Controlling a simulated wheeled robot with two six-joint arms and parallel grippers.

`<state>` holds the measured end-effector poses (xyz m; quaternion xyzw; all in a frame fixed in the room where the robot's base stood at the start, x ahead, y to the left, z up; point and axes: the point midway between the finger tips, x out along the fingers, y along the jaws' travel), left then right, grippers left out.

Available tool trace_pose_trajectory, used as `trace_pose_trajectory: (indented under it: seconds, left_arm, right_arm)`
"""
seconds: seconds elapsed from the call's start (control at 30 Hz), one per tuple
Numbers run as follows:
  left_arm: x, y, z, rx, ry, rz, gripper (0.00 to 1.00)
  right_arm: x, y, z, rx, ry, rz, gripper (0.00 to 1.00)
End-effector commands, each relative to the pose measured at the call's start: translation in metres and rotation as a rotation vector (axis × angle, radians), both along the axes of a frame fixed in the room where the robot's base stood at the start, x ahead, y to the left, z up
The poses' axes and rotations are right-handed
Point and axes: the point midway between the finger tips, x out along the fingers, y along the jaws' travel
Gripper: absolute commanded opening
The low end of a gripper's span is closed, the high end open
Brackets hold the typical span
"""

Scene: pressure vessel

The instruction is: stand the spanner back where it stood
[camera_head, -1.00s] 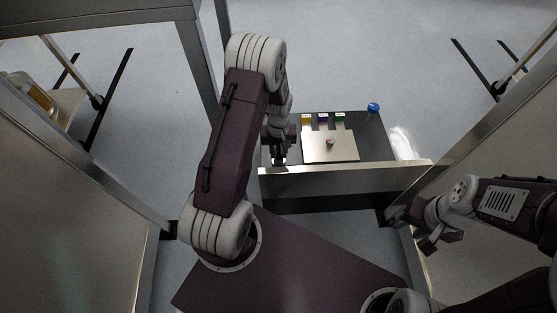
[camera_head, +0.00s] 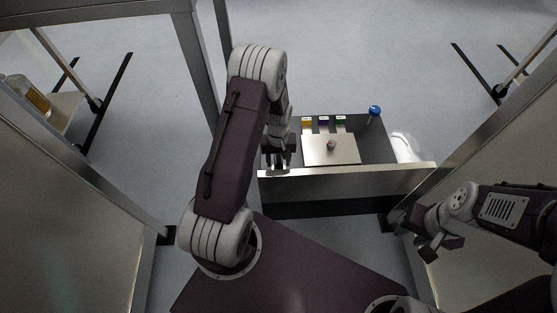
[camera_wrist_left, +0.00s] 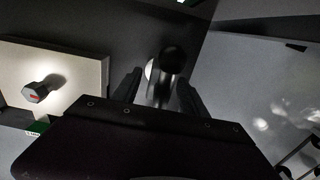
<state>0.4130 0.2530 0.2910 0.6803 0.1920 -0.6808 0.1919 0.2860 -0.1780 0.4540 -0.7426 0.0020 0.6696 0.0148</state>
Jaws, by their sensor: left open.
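My left gripper (camera_wrist_left: 160,92) is open over the left part of the dark tray (camera_head: 379,145). In the left wrist view an upright piece with a dark round top and a shiny shaft, which looks like the spanner (camera_wrist_left: 168,68), stands between its spread fingers; I cannot tell whether they touch it. In the head view my left gripper (camera_head: 277,166) hides this piece. A pale plate (camera_head: 345,155) with a hex bolt (camera_head: 331,145) lies to the right of it. My right gripper (camera_head: 437,245) hangs at the right, away from the tray; its opening is unclear.
Yellow, purple and green tags (camera_head: 323,121) line the plate's far edge. A blue knob (camera_head: 375,110) stands at the far right corner. A metal rail (camera_head: 345,182) runs along the tray's near side. Metal frames and panels stand left and right.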

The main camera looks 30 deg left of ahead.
Motion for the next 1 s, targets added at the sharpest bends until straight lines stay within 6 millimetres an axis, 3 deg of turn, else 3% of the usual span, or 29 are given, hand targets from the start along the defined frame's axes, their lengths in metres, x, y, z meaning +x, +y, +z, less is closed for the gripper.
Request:
trace_pose_trajectory:
  seconds: [0.4, 0.53, 0.8, 0.87, 1.0]
  left_arm:
    - [0.001, 0.000, 0.101, 0.001, -0.003, 0.000, 0.51]
    - [0.000, 0.000, 0.118, 0.001, -0.001, 0.000, 0.51]
    - [-0.002, -0.003, 0.129, 0.000, -0.004, -0.016, 0.51]
    - [-0.009, -0.012, 0.146, 0.001, -0.018, -0.064, 0.51]
    - [-0.052, -0.045, 0.202, 0.005, -0.060, -0.264, 0.51]
  right_arm:
    - [0.000, 0.000, 0.070, 0.000, 0.000, 0.000, 0.36]
    - [0.000, 0.000, 0.079, 0.000, 0.000, 0.000, 0.36]
    - [0.000, 0.000, 0.080, 0.000, 0.000, 0.000, 0.36]
    - [0.000, 0.000, 0.080, 0.000, 0.000, 0.000, 0.36]
    - [0.000, 0.000, 0.080, 0.000, 0.000, 0.000, 0.36]
